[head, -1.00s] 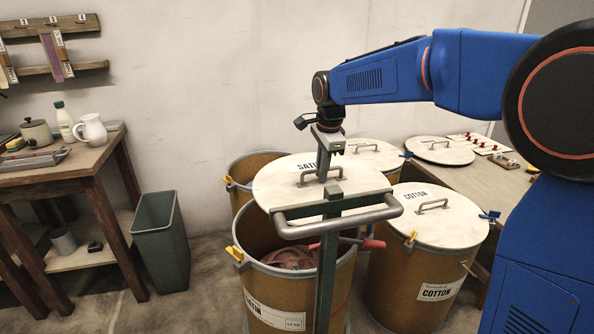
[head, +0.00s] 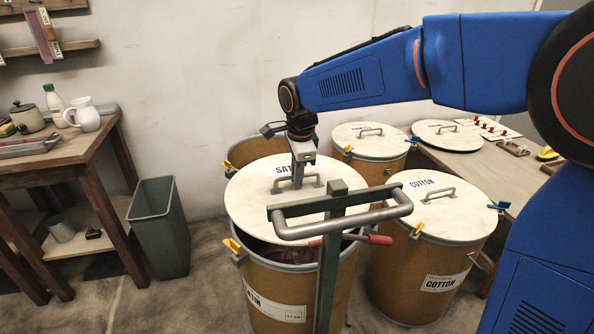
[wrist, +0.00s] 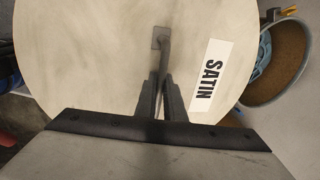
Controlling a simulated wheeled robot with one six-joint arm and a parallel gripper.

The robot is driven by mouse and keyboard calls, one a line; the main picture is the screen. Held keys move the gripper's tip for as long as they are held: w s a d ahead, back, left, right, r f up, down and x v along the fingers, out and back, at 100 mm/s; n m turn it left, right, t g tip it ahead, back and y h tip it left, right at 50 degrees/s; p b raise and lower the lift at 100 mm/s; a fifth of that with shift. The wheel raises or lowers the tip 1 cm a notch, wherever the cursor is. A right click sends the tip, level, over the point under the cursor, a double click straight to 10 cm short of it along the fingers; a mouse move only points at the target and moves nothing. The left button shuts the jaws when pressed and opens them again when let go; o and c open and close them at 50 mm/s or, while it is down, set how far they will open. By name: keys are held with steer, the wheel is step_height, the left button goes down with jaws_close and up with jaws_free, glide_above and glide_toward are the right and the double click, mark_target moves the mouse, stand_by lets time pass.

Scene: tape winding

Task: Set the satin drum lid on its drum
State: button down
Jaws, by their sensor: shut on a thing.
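The satin drum lid (head: 245,207) is a round pale disc with a SATIN label and a bar handle. My gripper (head: 298,180) is shut on its handle; the wrist view shows the fingers (wrist: 160,98) on the handle, with the lid (wrist: 85,60) spread beneath. The satin drum (head: 262,283) is a brown drum with a SATIN label and a yellow clamp. The lid hangs over its mouth, looking shifted toward the back. A dark strip of the open mouth, with pinkish contents, shows below the lid's front edge. The lid hides the drum's back rim.
A green post with a grey handlebar (head: 340,225) stands in front of the satin drum. The lidded cotton drum (head: 418,270) is close on its right. An open drum (head: 255,148) and another lidded drum (head: 368,155) stand behind. A green bin (head: 158,235) is left.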

steer(key=shift+f, duration=3.4)
steer(key=c, duration=1.8)
jaws_free()
steer(key=shift+o, duration=0.2)
steer(key=s+d+r, duration=0.1)
steer(key=s+r, duration=0.2)
steer(key=r, duration=1.4)
steer(key=shift+s, duration=0.15)
